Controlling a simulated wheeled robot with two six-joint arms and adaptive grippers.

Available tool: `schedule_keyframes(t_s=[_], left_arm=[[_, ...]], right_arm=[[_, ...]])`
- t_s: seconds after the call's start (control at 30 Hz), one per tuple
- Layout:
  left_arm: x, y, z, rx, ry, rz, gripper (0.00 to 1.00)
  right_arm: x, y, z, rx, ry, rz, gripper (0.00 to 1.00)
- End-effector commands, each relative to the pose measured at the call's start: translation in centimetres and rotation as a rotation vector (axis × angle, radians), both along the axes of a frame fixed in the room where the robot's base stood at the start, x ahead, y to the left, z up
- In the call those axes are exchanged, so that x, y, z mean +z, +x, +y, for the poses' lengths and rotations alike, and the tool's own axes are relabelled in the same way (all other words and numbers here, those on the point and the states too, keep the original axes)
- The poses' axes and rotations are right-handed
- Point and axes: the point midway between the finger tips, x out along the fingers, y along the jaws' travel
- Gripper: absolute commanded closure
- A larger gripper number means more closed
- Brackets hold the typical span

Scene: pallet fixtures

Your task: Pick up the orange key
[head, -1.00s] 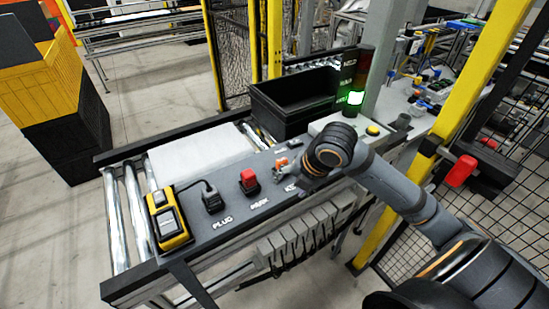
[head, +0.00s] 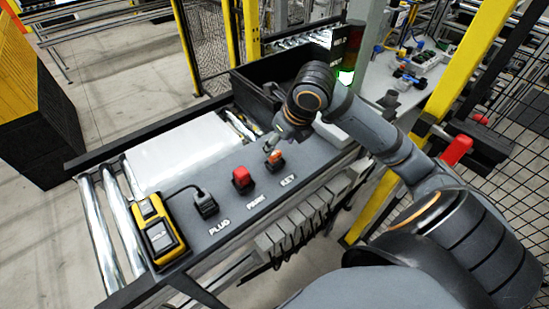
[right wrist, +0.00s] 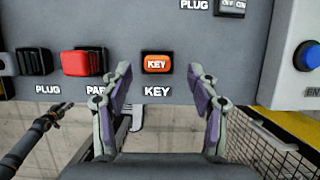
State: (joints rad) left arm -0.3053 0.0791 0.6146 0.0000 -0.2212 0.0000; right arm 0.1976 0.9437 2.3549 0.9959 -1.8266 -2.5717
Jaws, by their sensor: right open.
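The orange key (head: 276,158) sits in its socket on the grey panel, above the white KEY label. In the right wrist view the key (right wrist: 157,64) is a small orange block with KEY written on it, in a black surround. My right gripper (head: 272,143) is just above and beside the key. In the right wrist view its two fingers are spread, with the key framed between and beyond the fingertips (right wrist: 161,72), and nothing is held. A dark jointed arm end, seemingly my left gripper (right wrist: 58,112), shows at the wrist view's left; its jaws are unclear.
A red PARK block (head: 242,178), a black plug (head: 205,203) with a cable and a yellow device (head: 160,232) stand left of the key. A black bin (head: 262,88) is behind my right arm. A blue button (right wrist: 307,56) shows at the right wrist view's right edge.

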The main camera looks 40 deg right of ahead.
Motion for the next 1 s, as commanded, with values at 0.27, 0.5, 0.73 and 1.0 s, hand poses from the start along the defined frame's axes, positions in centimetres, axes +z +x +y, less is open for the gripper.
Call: schedule_keyframes(t_s=[0.27,0.5,0.73,1.0], left_arm=[[0.6,1.8,0.0,-0.001,-0.001,-0.027,0.6],[0.9,0.8,0.0,-0.001,0.0,-0.013,0.6],[0.9,0.7,0.0,-0.001,0.0,-0.011,0.6],[0.9,0.7,0.0,-0.001,0.0,-0.011,0.6]], right_arm=[[-1.4,0.3,0.4,0.001,0.007,0.004,0.4],[-4.6,1.4,0.6,-0.001,0.005,0.002,0.4],[-5.1,1.7,0.5,0.001,-0.001,0.001,0.4],[-5.1,1.7,0.5,0.0,-0.001,0.001,0.67]])
